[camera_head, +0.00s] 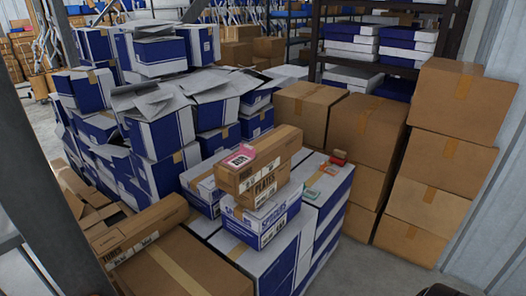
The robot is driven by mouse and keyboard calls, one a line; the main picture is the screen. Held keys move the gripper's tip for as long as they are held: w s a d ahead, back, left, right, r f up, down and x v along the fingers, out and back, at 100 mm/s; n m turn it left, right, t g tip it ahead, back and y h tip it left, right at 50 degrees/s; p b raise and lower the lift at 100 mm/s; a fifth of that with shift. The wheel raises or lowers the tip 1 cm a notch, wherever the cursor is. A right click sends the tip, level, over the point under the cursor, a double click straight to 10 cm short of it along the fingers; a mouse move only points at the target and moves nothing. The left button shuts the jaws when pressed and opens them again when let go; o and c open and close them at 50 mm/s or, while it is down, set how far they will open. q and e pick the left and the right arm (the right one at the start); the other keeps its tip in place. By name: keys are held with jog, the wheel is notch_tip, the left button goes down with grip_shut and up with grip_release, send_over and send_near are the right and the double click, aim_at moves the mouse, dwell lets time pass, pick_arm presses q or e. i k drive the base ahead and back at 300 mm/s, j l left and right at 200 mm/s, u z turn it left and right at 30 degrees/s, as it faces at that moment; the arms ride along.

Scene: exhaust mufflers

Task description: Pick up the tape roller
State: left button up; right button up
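A small red object (338,157), which looks like a tape roller, sits on top of the white-and-blue boxes right of centre. It is too small to make out its parts. A pink-and-white item (240,160) lies on a long brown box (262,162) near the middle; I cannot tell exactly what it is. Neither of my grippers can be made out. A dark rounded shape shows at the bottom edge on the right, too cut off to identify.
Small flat items (312,194) lie on the white-and-blue boxes (326,200). Tall brown cartons (440,160) stand right and behind. Stacked blue-and-white boxes (160,140) fill the left. A large brown carton (180,270) is in front. Grey floor (375,270) is clear at lower right.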

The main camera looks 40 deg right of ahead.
aim_at(339, 157)
jog(key=z, duration=1.25)
